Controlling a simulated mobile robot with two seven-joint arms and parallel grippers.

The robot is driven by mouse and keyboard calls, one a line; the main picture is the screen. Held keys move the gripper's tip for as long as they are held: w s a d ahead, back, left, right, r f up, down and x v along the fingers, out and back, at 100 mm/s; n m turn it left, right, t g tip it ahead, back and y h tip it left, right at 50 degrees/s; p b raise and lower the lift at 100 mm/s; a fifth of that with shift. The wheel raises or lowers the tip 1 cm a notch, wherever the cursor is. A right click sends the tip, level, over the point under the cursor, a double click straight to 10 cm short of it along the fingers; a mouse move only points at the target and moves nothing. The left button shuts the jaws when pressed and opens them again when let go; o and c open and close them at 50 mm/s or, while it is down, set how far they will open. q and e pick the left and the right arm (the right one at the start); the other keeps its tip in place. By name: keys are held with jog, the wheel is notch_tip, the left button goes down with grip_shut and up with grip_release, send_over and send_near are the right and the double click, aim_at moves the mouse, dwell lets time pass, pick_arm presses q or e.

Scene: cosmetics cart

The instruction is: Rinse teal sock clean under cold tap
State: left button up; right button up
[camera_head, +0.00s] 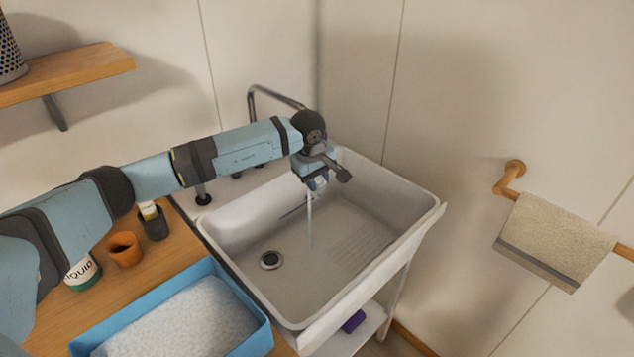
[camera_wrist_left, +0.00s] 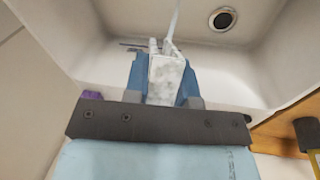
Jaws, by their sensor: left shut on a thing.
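My left gripper (camera_head: 317,181) is over the white sink (camera_head: 425,212), under the end of the dark tap (camera_head: 275,94). In the left wrist view, its blue fingers (camera_wrist_left: 164,82) are shut on a white, grey-mottled cloth-like thing, likely the sock (camera_wrist_left: 165,72) coated in suds. No teal shows on it. A thin water stream (camera_head: 310,222) falls at the gripper to the sink floor. The stream also shows beside the held thing in the left wrist view (camera_wrist_left: 173,22). My arm hides part of the tap. The right gripper is out of view.
A blue tub (camera_head: 255,343) full of white foam stands on the wooden counter (camera_head: 183,245) left of the sink. A towel (camera_head: 555,240) hangs at right.

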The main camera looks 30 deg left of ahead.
pick_arm(q)
jog(key=shift+w+d, duration=0.1)
dwell(0.4)
jog(key=shift+w+d+b, duration=0.3)
jog(key=shift+d, duration=0.1)
jog(key=shift+s+a, duration=0.1)
jog(key=shift+a, duration=0.05)
jog(key=shift+s+a, duration=0.3)
jog(key=shift+a, duration=0.05)
jog(key=s+d, duration=0.5)
jog(key=s, duration=0.1)
jog(key=shift+s+p, duration=0.15)
jog(key=shift+p, duration=0.15)
dwell(0.5)
jog(key=shift+r, duration=0.1)
dwell(1.1)
